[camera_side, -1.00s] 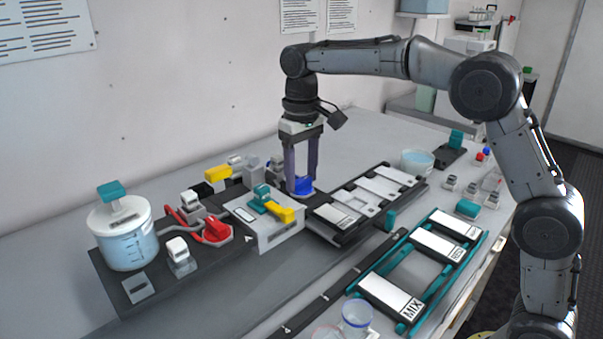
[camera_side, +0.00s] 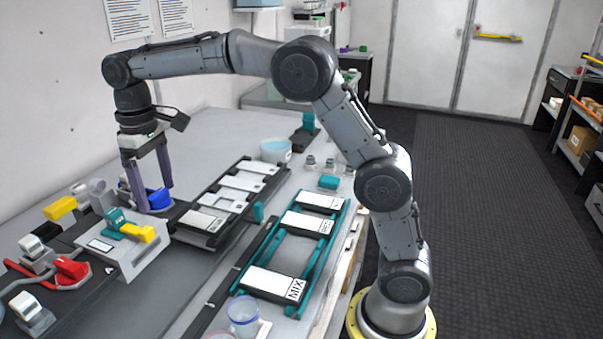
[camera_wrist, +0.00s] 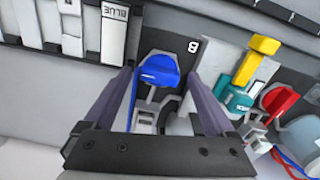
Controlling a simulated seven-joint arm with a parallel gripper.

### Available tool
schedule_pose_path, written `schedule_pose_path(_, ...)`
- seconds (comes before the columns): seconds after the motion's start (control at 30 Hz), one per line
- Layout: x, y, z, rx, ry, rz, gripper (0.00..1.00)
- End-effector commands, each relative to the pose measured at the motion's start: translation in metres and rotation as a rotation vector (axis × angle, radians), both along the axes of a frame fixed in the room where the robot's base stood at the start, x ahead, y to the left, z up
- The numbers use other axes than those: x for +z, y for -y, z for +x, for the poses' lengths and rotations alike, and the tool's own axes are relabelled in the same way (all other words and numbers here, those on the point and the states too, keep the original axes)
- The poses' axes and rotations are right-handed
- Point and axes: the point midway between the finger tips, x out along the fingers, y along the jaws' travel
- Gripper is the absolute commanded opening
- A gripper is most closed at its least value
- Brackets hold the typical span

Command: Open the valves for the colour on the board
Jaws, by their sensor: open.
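My gripper (camera_side: 150,192) points down with its fingers open, one on either side of a blue valve handle (camera_side: 160,199). In the wrist view the blue handle (camera_wrist: 160,68) lies between the spread fingers (camera_wrist: 162,80); contact is not clear. A yellow handle (camera_side: 138,232) sits beside a teal one (camera_side: 115,217) on a grey block. A red handle (camera_side: 71,268) is at the lower left. A yellow piece (camera_side: 60,208) is further back. A white card reading BLUE (camera_wrist: 114,32) lies in the dark rack, at the top of the wrist view.
The dark rack (camera_side: 178,236) holds several white cards, right of my gripper. A teal rack (camera_side: 292,262) with a MIX card (camera_side: 270,284) is nearer the front. A clear cup (camera_side: 243,315) stands at the front edge. The table behind my gripper is clear.

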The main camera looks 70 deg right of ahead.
Motion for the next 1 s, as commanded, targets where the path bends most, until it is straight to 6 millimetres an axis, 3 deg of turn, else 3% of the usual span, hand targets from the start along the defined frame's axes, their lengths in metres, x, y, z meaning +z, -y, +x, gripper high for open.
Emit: schedule_pose_path(1.0, -0.0004, 0.0000, -0.0001, 1.117, -0.002, 0.000, 0.90)
